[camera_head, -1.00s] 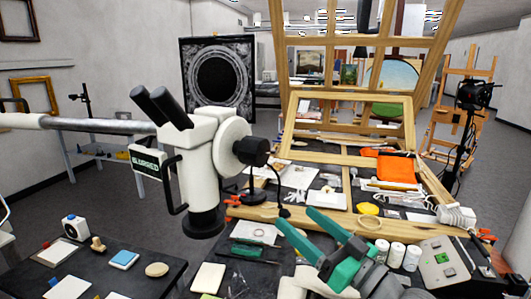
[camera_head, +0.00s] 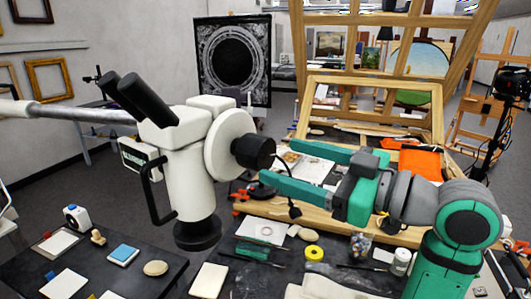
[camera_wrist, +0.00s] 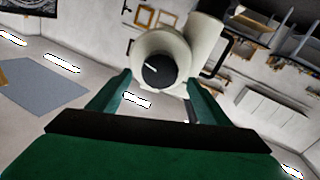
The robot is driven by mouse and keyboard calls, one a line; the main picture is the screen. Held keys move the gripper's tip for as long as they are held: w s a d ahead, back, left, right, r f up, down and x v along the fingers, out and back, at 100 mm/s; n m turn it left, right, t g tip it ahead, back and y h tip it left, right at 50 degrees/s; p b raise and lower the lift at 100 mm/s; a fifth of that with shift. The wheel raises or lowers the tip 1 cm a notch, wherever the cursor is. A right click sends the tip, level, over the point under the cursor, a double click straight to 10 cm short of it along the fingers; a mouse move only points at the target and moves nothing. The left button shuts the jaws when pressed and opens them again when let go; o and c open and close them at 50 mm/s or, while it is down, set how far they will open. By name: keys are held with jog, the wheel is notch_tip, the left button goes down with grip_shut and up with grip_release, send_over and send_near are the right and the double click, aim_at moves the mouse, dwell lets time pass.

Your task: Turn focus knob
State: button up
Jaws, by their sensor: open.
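The white microscope (camera_head: 184,170) hangs on a grey horizontal boom at the left, with two black eyepieces and a black handle. Its black focus knob (camera_head: 254,151) sticks out to the right from a round white housing. My gripper (camera_head: 276,166) is open, its two green fingers pointing left at the knob. In the wrist view the knob (camera_wrist: 160,71) faces me with a white line on it, between and beyond the fingertips. Whether the fingertips reach around the knob is hard to tell; no contact shows.
A wooden frame easel (camera_head: 375,90) stands behind the work table. The table holds papers, an orange cloth (camera_head: 414,160), a yellow roll (camera_head: 315,253) and small jars. A dark side table (camera_head: 95,265) is at lower left. A black cable hangs near my lower finger.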

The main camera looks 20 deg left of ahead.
aim_at(267, 155)
jog(key=shift+x, duration=3.05)
jog(key=c, duration=1.1)
